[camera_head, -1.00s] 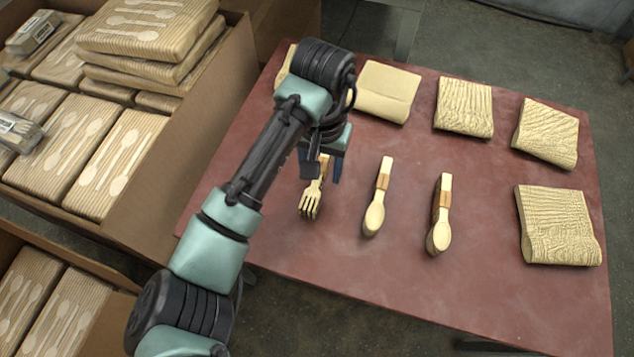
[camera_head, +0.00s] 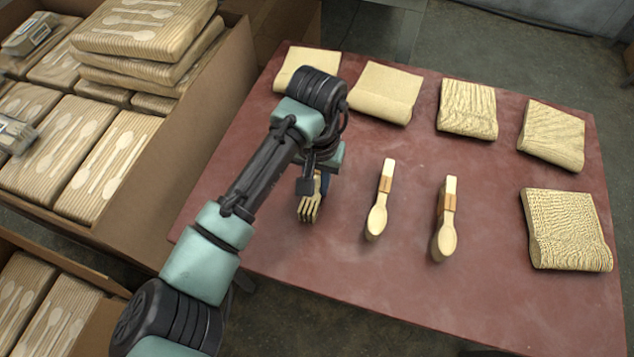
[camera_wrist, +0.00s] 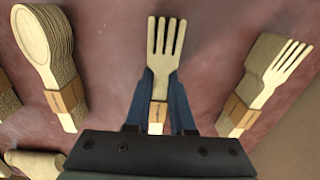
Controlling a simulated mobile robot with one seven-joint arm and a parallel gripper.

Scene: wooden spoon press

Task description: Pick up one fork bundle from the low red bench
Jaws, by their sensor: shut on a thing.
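A pale wooden fork bundle (camera_head: 310,208) with an orange-brown band points its tines toward the near edge of the red bench (camera_head: 290,248). My gripper (camera_head: 315,186) is down over its handle. In the wrist view, the two blue fingers of my gripper (camera_wrist: 161,82) are shut on this fork bundle (camera_wrist: 164,48) from both sides, around the band; its tines stick out beyond them. I cannot tell whether it still touches the bench. A second fork bundle (camera_wrist: 268,72) lies to the right in the wrist view; my arm hides it in the head view.
Two spoon bundles, one nearer (camera_head: 378,212) and one farther right (camera_head: 445,232), lie right of the gripper. Several wrapped packs (camera_head: 467,108) line the bench's far and right sides. A cardboard box (camera_head: 200,130) of cutlery packs stands left. The bench front is clear.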

